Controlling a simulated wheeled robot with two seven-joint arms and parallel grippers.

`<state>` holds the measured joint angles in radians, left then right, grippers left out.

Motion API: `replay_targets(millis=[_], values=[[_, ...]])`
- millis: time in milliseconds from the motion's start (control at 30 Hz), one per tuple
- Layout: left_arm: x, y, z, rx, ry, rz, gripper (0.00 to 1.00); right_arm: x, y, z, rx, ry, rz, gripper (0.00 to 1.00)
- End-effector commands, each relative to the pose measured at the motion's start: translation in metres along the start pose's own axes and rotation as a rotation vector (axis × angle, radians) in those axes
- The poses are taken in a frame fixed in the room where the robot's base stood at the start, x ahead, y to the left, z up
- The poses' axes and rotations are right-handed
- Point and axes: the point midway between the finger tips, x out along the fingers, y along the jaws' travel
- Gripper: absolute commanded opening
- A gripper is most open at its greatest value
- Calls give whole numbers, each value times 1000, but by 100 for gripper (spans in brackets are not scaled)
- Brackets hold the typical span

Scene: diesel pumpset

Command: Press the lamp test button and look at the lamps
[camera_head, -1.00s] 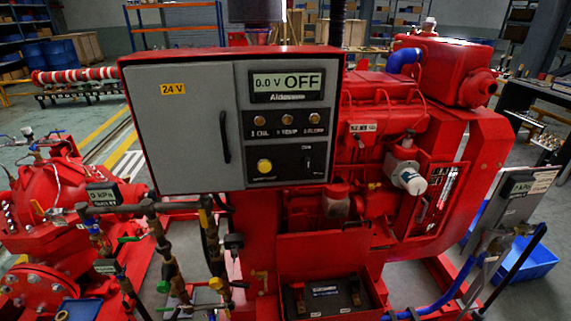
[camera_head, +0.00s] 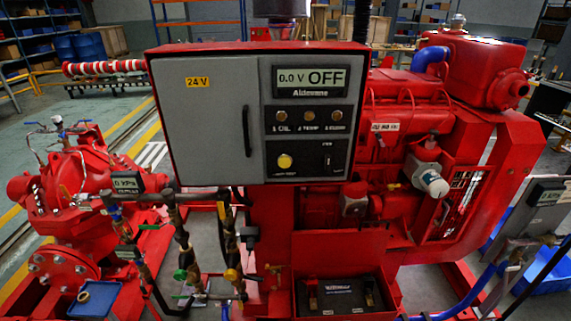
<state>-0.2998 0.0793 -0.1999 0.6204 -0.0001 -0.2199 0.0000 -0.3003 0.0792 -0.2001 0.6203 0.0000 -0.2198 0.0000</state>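The grey control panel (camera_head: 211,125) in its red frame faces me at the centre of the head view. Its display (camera_head: 311,80) reads 0.0 V OFF. Below it is a row of three small amber-brown lamps (camera_head: 309,116), which look dim. A round yellow button (camera_head: 285,161) sits under the lamps at the left, the likely lamp test button; its label is too small to read. A dark switch (camera_head: 328,160) is to its right. Nothing touches the panel. Neither gripper can be made out in the view.
A red pump (camera_head: 75,190) with pipes and valves stands at the left. The red diesel engine (camera_head: 420,125) is behind and right of the panel. An open red battery box (camera_head: 343,285) lies below. A blue bin (camera_head: 540,275) is at the right.

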Motion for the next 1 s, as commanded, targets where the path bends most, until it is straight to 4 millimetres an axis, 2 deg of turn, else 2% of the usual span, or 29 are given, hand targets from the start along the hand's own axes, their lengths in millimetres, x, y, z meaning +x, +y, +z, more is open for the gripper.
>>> replay_targets(millis=[33, 167, 200, 1000], values=[[0, 0, 0, 0, 0, 0, 36, 0, 0, 0, 0, 0, 0, 18], [0, 0, 0, 0, 0, 0, 36, 0, 0, 0, 0, 0, 0, 1], [0, 0, 0, 0, -1, 0, 36, 0, 0, 0, 0, 0, 0, 0], [0, 0, 1, 0, -1, 0, 36, 0, 0, 0, 0, -1, 0, 0]])
